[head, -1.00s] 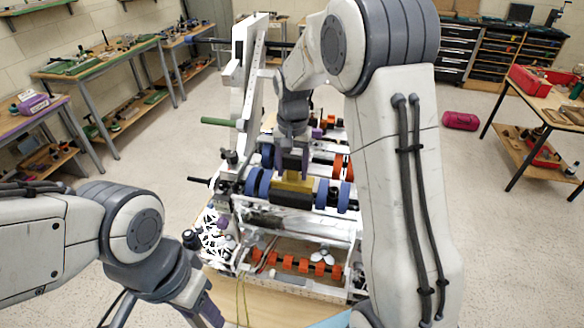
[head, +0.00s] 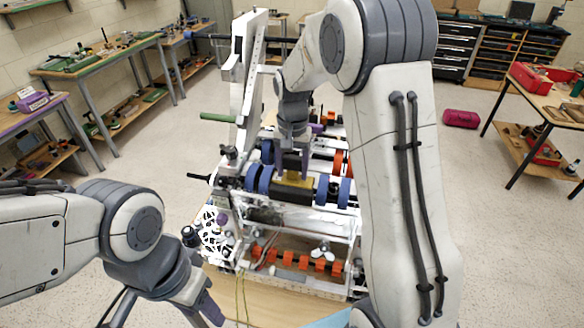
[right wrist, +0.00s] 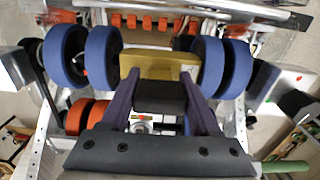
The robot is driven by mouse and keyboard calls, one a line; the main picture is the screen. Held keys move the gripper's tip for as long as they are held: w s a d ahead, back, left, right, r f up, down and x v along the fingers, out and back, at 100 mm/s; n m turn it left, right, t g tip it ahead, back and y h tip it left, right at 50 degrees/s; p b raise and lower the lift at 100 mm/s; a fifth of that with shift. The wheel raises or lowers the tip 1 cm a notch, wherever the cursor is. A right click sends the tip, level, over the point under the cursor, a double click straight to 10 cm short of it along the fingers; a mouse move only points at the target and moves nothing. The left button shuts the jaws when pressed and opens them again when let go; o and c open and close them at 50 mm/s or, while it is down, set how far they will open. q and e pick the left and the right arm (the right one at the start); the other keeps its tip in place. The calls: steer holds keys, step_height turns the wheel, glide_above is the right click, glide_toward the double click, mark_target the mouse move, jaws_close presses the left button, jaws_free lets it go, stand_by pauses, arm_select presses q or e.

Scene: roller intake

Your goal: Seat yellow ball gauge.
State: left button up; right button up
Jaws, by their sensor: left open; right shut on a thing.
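The yellow gauge (head: 293,179) sits at the middle of the blue-wheeled roller on the intake. In the right wrist view, the yellow block (right wrist: 160,65) lies between two pairs of blue wheels. My right gripper (head: 292,168) comes down from above, shut on the gauge, with a dark finger on each side. Part of the gauge is hidden by the gripper, so I cannot tell whether it touches the roller fully. My left gripper (head: 207,311) is open and empty at the bottom left, away from the intake, partly cut off by the picture's edge.
The intake's white frame (head: 243,75) rises left of the gauge. A lower shaft with orange rollers (head: 303,262) lies in front, over the wooden table (head: 255,306). Blue wheels (head: 264,180) flank my right gripper closely. Open floor lies around the stand.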

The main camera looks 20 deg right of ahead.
steer(key=shift+f, duration=0.4)
steer(key=o, duration=1.5)
steer(key=shift+o, duration=0.2)
